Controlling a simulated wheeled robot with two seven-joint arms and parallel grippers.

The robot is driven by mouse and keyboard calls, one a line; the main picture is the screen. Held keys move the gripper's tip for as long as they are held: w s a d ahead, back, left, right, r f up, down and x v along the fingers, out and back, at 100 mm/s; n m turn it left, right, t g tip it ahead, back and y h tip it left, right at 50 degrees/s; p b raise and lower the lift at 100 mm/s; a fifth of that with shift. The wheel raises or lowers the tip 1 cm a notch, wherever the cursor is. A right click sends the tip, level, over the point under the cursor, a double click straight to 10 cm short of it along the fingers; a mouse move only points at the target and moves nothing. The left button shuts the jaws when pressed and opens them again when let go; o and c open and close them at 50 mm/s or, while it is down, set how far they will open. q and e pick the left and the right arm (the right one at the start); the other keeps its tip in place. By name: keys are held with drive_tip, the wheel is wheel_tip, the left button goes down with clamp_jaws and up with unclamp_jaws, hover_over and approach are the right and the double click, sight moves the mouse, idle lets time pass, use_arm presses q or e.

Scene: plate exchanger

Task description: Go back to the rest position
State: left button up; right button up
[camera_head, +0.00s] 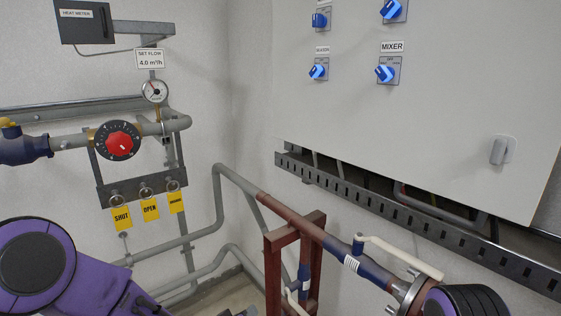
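My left arm comes in from the lower left as a purple link with a dark round joint. It runs down out of the frame, and its gripper fingers do not show. My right arm shows only as a dark and purple rounded part at the lower right edge, in front of the pipe end. Its gripper does not show either. I see nothing held.
A white cabinet (440,120) with blue knobs juts out at the upper right. A red-handled valve (119,141), gauge (154,91) and yellow tags (150,209) are on the left wall. A pipe (335,243) with a white lever (400,256) crosses the lower right.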

use_arm(q)
drive_tip(key=s+a+f+n+g+y+b, duration=0.1)
drive_tip(key=s+a+f+n+g+y, duration=0.15)
drive_tip(key=s+a+f, duration=0.8)
drive_tip(key=s+a+f+g+y+b, duration=0.1)
drive_tip(key=s+a+f+g, duration=0.1)
drive_tip(key=s, duration=0.5)
drive_tip(key=s+a+f+g+y+b, duration=0.1)
drive_tip(key=s+a+f+g, duration=0.1)
drive_tip(key=s+a+f, duration=0.3)
drive_tip(key=s+a+f+g+y+b, duration=0.1)
drive_tip(key=s+a+f+g+y, duration=0.1)
drive_tip(key=s+f, duration=0.5)
drive_tip(key=s+a+m, duration=0.1)
drive_tip(key=s, duration=0.3)
drive_tip(key=shift+a, duration=0.35)
drive_tip(key=shift+s, duration=0.1)
